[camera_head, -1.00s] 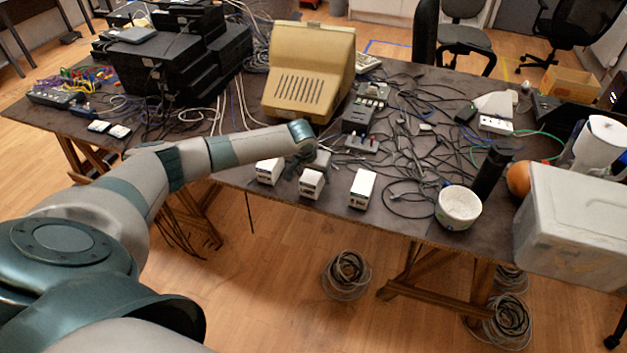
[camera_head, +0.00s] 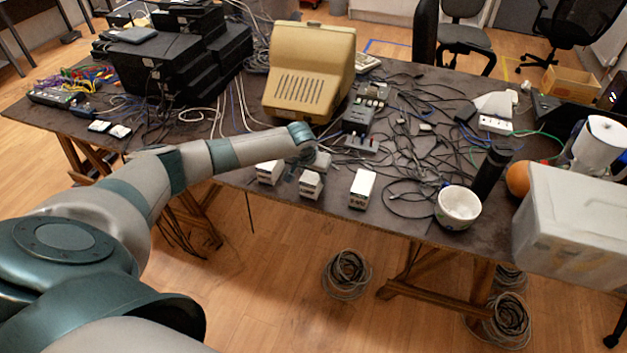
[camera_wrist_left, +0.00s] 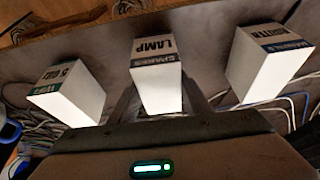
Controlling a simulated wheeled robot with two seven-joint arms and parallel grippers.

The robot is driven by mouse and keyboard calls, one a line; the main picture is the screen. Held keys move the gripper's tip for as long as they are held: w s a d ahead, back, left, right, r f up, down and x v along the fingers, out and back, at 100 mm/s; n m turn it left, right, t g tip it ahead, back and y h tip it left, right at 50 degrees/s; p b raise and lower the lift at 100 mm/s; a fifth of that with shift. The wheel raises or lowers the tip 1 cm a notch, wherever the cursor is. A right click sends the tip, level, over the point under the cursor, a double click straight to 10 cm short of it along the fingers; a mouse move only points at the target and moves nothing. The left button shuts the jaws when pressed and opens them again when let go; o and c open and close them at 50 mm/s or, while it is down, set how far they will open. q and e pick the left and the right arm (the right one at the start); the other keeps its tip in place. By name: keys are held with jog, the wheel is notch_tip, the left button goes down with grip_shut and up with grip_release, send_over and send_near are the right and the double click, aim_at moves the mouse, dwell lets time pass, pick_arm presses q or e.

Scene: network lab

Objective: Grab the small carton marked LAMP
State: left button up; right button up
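In the left wrist view the dark fingers of the gripper (camera_wrist_left: 158,82) lie on either side of the LAMP carton and look open. Whether they touch it cannot be told. My right gripper is not in view.
A carton reading 5 GB (camera_wrist_left: 72,94) and one that seems to read ROUTER (camera_wrist_left: 262,66) stand close on either side. Loose cables, a beige machine (camera_head: 310,70), a white bowl (camera_head: 458,207) and a grey bin (camera_head: 570,225) crowd the table (camera_head: 235,180).

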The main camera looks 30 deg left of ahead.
pick_arm(q)
jog(key=shift+c, duration=0.7)
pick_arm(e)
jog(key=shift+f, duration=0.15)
